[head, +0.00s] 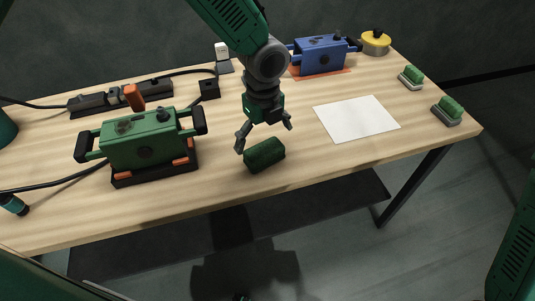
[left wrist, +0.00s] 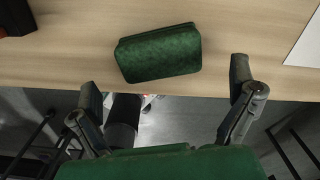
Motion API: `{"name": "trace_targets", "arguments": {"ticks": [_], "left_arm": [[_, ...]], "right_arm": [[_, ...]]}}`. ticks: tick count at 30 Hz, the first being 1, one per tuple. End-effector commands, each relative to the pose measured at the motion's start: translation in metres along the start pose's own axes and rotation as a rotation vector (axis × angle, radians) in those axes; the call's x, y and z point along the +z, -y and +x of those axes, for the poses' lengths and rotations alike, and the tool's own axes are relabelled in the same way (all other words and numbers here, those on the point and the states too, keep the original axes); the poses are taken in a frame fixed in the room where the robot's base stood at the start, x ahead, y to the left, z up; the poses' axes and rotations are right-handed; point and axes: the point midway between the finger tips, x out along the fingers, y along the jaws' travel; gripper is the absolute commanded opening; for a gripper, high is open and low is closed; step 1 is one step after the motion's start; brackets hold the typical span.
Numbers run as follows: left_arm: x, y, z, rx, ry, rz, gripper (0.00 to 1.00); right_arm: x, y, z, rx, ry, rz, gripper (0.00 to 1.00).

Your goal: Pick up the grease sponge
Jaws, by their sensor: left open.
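The grease sponge is a dark green block (head: 264,155) lying on the wooden table near its front edge. In the left wrist view the sponge (left wrist: 159,53) lies ahead of the fingers, roughly centred between them and tilted slightly. My left gripper (head: 264,142) is open, its two fingers spread just above and behind the sponge in the head view. In the left wrist view the open left gripper (left wrist: 166,92) has nothing between its fingers. Whether a finger touches the sponge cannot be told. My right gripper is not in view.
A green machine (head: 148,141) on a dark base stands left of the sponge. A white sheet (head: 356,119) lies to the right. A blue machine (head: 320,55) on an orange mat, a yellow round object (head: 375,42) and two green-topped blocks (head: 449,109) stand farther off. Cables run along the left.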

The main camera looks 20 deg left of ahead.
Motion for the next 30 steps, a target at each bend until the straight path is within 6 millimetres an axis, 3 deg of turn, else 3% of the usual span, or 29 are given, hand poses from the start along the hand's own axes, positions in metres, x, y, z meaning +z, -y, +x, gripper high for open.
{"name": "trace_targets", "arguments": {"ticks": [7,15,24,25,27,28,30], "left_arm": [[-0.004,0.002,0.019,0.004,0.003,0.000,1.00],[-0.006,0.005,0.057,0.005,0.005,0.001,1.00],[-0.002,0.003,0.065,0.000,0.000,-0.001,1.00],[-0.002,0.002,0.065,0.000,0.000,-0.001,0.96],[-0.002,0.002,0.065,0.000,0.001,-0.001,0.72],[-0.002,0.002,0.065,0.001,0.001,-0.001,0.66],[-0.003,0.003,0.064,0.002,0.002,0.000,0.66]], "right_arm": [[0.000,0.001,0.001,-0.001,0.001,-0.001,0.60],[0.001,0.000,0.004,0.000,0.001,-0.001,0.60],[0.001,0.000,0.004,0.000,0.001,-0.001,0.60],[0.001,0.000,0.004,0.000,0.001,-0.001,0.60],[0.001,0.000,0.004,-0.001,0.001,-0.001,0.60],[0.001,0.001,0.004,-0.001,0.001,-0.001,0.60],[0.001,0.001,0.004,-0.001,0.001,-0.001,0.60]]}}
